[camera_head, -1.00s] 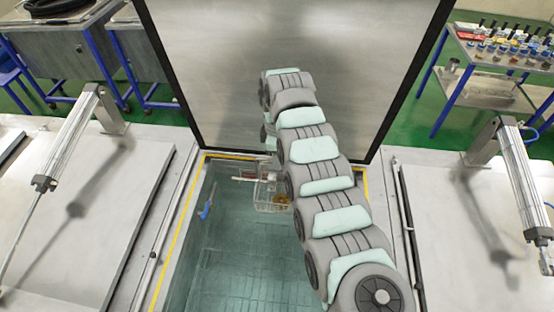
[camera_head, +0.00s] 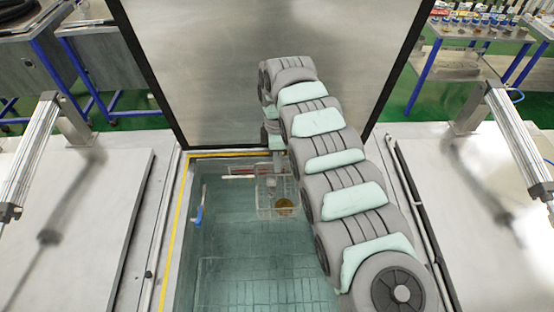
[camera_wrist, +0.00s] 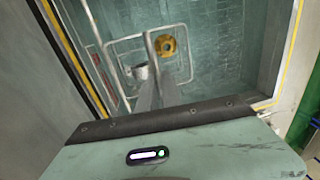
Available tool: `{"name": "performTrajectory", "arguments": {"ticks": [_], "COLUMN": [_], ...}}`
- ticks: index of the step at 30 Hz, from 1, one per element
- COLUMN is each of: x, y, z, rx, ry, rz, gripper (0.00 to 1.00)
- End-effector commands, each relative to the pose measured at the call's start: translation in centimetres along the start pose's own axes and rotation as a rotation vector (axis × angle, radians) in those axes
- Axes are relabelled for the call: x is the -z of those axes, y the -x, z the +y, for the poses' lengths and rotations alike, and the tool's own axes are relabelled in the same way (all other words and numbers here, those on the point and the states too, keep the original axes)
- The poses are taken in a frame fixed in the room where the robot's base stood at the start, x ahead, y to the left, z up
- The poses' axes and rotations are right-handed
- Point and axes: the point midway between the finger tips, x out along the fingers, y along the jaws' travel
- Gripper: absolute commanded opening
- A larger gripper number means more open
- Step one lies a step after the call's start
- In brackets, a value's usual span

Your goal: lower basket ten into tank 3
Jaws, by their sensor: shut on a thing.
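A clear wire basket (camera_head: 262,206) hangs from my gripper (camera_head: 277,160) in the far part of the open tank (camera_head: 185,240). In the wrist view the basket (camera_wrist: 180,80) shows below the grey fingers, which are shut on its upright handle. The basket holds a round yellow-brown piece (camera_head: 284,206) and a silvery piece (camera_wrist: 140,71). It hangs inside the tank's rim, over or in the teal water; I cannot tell how deep. My arm hides part of the tank's right side. No basket or tank number is legible.
The tank's raised steel lid (camera_head: 250,70) stands behind the basket. Closed lids with pneumatic cylinders lie left (camera_head: 75,220) and right (camera_head: 480,230). A blue object (camera_head: 198,214) sits on the tank's left wall. A pale rod (camera_head: 238,177) crosses near the far wall. The near water is clear.

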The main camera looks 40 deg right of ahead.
Motion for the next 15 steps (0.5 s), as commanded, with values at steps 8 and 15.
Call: {"name": "performTrajectory", "arguments": {"ticks": [8,15], "x": [0.0,0.0], "y": [-2.1,-3.9], "z": [0.3,0.5], "rx": [-0.002,-0.002], "ry": [0.0,-0.001], "rz": [0.001,0.001], "gripper": [0.0,0.0]}}
